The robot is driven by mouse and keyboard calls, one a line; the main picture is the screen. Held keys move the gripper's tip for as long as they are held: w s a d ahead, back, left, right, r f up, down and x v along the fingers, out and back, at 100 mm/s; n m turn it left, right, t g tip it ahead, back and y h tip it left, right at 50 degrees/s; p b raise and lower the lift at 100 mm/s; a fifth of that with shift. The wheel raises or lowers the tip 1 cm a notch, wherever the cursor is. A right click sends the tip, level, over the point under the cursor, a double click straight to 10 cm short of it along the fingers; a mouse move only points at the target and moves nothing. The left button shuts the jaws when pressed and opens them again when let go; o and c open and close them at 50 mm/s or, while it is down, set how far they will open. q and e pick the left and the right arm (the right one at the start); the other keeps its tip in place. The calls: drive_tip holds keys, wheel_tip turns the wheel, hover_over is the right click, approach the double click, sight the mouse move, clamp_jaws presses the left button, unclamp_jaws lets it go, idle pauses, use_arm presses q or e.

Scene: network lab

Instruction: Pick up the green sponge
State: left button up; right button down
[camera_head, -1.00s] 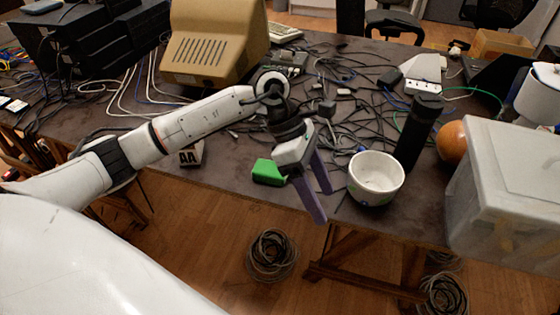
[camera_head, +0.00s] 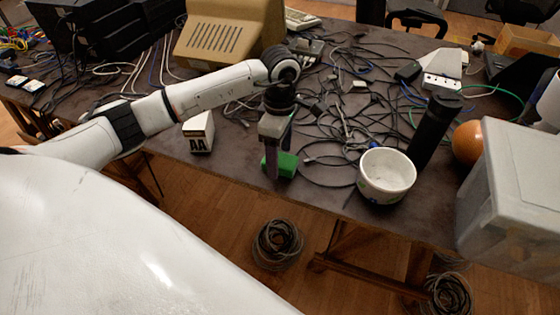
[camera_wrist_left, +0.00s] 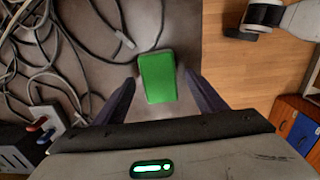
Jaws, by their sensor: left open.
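The green sponge (camera_head: 284,164) lies on the dark table near its front edge. In the left wrist view the sponge (camera_wrist_left: 157,77) sits between the tips of my open left gripper (camera_wrist_left: 160,92), with a gap on both sides. In the head view my left gripper (camera_head: 274,160) points down at the sponge, and one purple finger covers part of it. I cannot tell the exact height of the fingertips over the table. My right gripper does not show.
A white bowl (camera_head: 386,176) stands right of the sponge, with a black bottle (camera_head: 432,130) and an orange ball (camera_head: 467,142) beyond. A white AA box (camera_head: 199,133) is to the left. Loose cables (camera_head: 335,110) lie behind. A grey bin (camera_head: 515,190) stands at the right.

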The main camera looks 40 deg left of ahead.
sight(280, 159)
use_arm(q)
drive_tip(key=shift+f, duration=0.9)
drive_tip(key=c, duration=1.1)
drive_tip(key=shift+w+r, duration=0.1)
drive_tip(key=shift+r, duration=0.05)
wheel_tip(280, 159, up, 10)
drive_tip(key=shift+f, duration=0.1)
